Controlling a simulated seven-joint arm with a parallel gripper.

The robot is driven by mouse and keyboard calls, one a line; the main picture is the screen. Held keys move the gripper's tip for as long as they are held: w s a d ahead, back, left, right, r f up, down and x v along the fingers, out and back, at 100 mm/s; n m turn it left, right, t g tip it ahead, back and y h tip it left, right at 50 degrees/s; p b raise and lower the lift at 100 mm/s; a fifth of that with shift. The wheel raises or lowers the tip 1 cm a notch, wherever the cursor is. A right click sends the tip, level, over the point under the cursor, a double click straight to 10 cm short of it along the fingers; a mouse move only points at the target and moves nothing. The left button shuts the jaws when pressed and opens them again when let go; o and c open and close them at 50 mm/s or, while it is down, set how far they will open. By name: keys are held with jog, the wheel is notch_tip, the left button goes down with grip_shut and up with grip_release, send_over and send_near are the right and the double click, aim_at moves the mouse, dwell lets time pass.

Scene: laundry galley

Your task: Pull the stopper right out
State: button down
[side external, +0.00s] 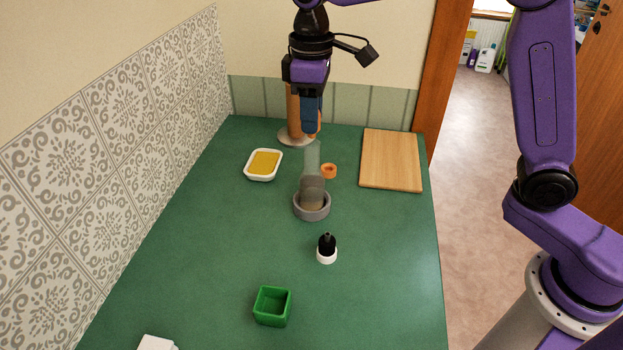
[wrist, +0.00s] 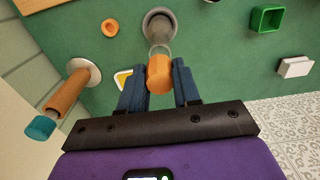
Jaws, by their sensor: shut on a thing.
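My gripper (side external: 311,128) is above the bottle, its blue fingers pointing down, shut on the orange stopper. In the wrist view the orange stopper (wrist: 160,74) is between the two fingers (wrist: 157,82). The translucent grey bottle (side external: 312,165) stands upright in a grey round holder (side external: 312,212), with its neck just below the fingertips. In the wrist view the bottle's neck (wrist: 159,49) shows right beside the stopper's end. I cannot tell whether the stopper's lower end is still inside the neck. The fingers mostly hide the stopper in the side view.
An orange ring (side external: 329,171), a white dish with yellow contents (side external: 263,164) and a wooden board (side external: 391,160) lie nearby. An orange-brown post (wrist: 69,93) stands behind my gripper. A black-and-white dropper bottle (side external: 327,250) and green box (side external: 272,307) stand in front.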

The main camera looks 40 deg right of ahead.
jog(key=shift+r, duration=1.65)
